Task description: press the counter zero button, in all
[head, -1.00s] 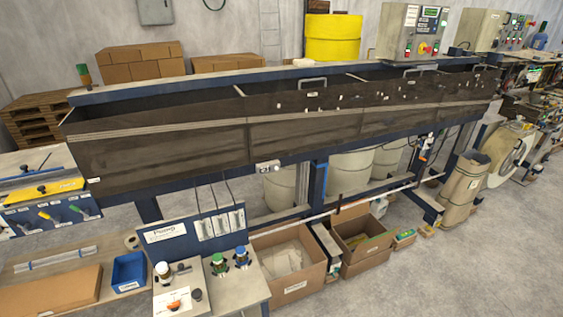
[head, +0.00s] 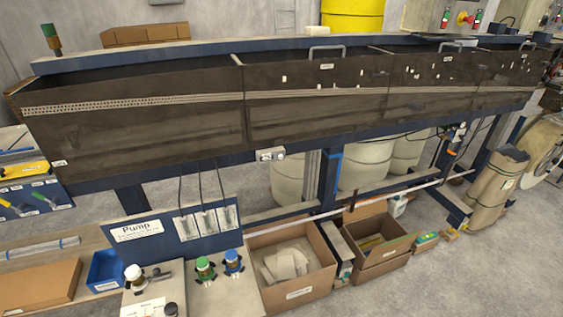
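No button that I can tell to be the counter zero button shows in the head view. A grey control box (head: 426,14) stands behind the long trough at the top right, cut off by the upper edge. A red knob (head: 463,17) on yellow shows on it, with green parts beside it. Its displays are out of the picture. A small grey switch box (head: 270,155) is fixed under the trough's front edge; its markings are too small to read. Neither of my grippers is in view.
The long dark trough (head: 140,140) crosses the view. A pump panel (head: 138,231) with valves stands at the lower left. Open cardboard boxes (head: 300,292) and a paper sack (head: 497,185) are on the floor. Bare floor (head: 465,275) lies at the lower right.

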